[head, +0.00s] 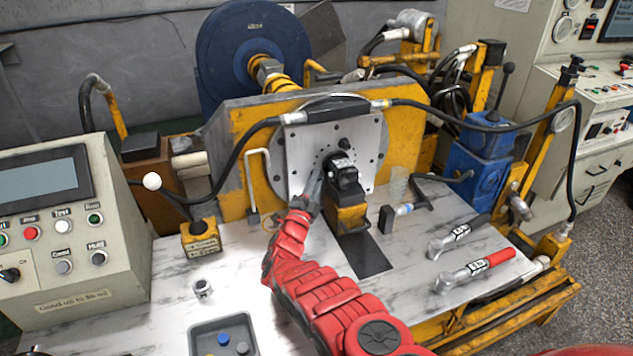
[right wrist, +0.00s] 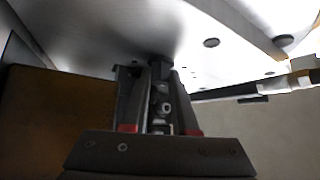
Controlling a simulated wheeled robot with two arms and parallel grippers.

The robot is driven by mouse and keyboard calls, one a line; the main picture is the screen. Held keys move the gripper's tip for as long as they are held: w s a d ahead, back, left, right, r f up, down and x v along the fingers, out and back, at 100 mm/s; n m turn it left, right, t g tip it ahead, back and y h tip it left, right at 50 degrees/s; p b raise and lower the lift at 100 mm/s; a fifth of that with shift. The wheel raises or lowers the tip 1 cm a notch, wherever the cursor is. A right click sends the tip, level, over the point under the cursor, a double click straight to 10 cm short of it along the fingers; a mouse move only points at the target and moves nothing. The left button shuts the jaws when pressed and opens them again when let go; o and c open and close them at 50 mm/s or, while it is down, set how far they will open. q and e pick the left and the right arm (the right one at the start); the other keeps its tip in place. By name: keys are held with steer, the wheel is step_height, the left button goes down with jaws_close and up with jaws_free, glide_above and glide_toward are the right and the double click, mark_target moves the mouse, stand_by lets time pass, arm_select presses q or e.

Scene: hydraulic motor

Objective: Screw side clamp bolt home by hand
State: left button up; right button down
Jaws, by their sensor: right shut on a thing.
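My right gripper (head: 315,186) reaches up to the grey round-holed plate (head: 298,150), just left of the black motor (head: 343,172) on its yellow stand. In the right wrist view the right gripper (right wrist: 158,72) is shut on a small dark piece, which I take as the side clamp bolt (right wrist: 161,61). The fingertips hide most of it, and its far end meets or nearly meets the plate (right wrist: 100,30). How deep it sits cannot be seen. In the head view the bolt is hidden by the gripper. My left gripper is not in view.
The yellow stand (head: 349,215) is close on the right of my gripper. A bent grey rod (head: 250,180) stands to the left. A grey tray (head: 205,338) and a metal nut (head: 203,288) are in front. A black hose arches above.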

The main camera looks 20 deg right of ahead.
steer(key=m+g+p, duration=0.1)
steer(key=p, duration=0.1)
steer(key=m+g+y+p, duration=0.1)
steer(key=m+p, duration=0.1)
steer(key=p, duration=0.1)
steer(key=m+g+y+p, duration=0.1)
steer(key=p, duration=0.2)
steer(key=shift+r+m+g, duration=0.25)
steer(key=shift+m+g, duration=0.05)
steer(key=c, duration=0.7)
jaws_free()
steer(key=shift+s+a+p, duration=0.1)
steer(key=shift+p, duration=0.3)
